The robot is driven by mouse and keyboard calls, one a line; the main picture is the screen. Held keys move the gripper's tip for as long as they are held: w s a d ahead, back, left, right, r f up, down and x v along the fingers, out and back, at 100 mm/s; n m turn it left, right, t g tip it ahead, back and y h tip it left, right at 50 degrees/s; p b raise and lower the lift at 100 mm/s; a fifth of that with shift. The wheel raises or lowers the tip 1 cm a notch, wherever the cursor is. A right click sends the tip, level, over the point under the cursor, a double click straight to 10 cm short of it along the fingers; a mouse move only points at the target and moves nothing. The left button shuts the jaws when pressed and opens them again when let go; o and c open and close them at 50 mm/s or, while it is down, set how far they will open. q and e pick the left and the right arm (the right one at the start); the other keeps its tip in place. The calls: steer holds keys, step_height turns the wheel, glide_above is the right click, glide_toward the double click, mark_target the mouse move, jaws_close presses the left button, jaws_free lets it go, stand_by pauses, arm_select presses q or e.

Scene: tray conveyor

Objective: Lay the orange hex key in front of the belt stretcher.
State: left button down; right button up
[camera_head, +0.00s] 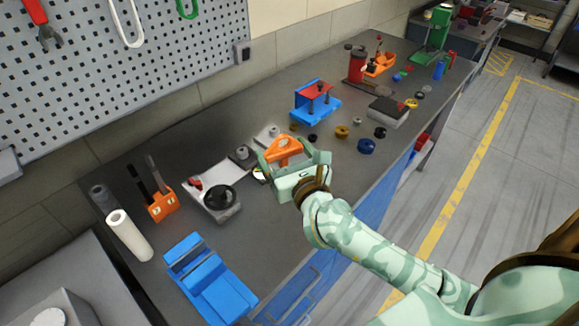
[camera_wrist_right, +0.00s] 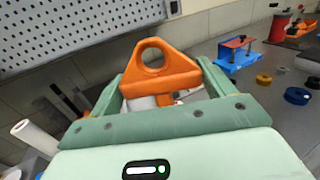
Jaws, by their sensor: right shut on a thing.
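The orange hex key (camera_head: 284,146) has a triangular body with a ring-shaped opening at its top. My right gripper (camera_head: 291,158) is shut on it above the grey bench. In the right wrist view the hex key (camera_wrist_right: 155,70) stands up between the two green fingers, its lower end partly hidden. A blue stand with a red top plate (camera_head: 316,102) sits farther back on the bench and looks like the belt stretcher, though I cannot be sure. It also shows in the right wrist view (camera_wrist_right: 236,54). The hex key is apart from it. My left gripper is not in view.
Several rings and knobs, including a blue one (camera_head: 366,146) and a yellow one (camera_head: 342,132), lie right of the blue stand.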

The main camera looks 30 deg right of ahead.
steer(key=w+d+f+b, duration=0.3)
steer(key=w+f, duration=0.3)
steer(key=f, duration=0.4)
steer(key=shift+w+d+b, duration=0.2)
steer(key=shift+w+b, duration=0.15)
steer(key=shift+b, duration=0.5)
steer(key=shift+f, duration=0.1)
